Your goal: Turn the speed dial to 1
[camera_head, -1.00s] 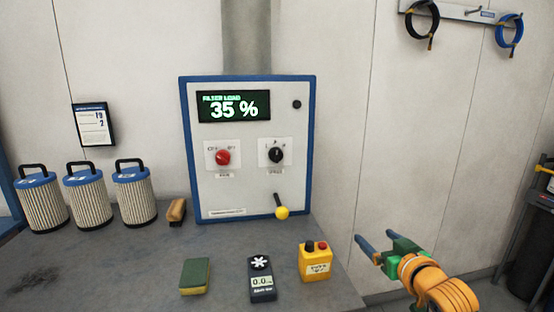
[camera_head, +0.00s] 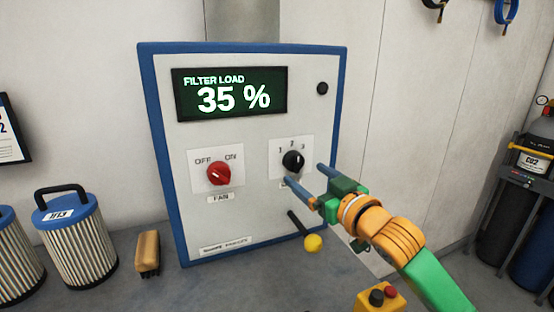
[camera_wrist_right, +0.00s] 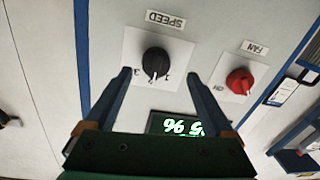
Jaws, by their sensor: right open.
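The black speed dial (camera_head: 293,161) is on a white plate on the right of the control panel (camera_head: 220,210), with numbers 1, 2 and 3 above it. In the right wrist view the dial (camera_wrist_right: 155,62) appears upside down, its white mark pointing between the 3 and 1 side labels, near the middle position. My right gripper (camera_head: 304,187) is open in front of the panel, just below and right of the dial. In the right wrist view its fingertips (camera_wrist_right: 159,75) stand either side of the dial, with nothing between them held. My left gripper is out of view.
A red fan knob (camera_head: 219,173) is left of the dial. A yellow-ended lever (camera_head: 312,243) sticks out below the dial. The display (camera_head: 230,94) reads filter load 35 %.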

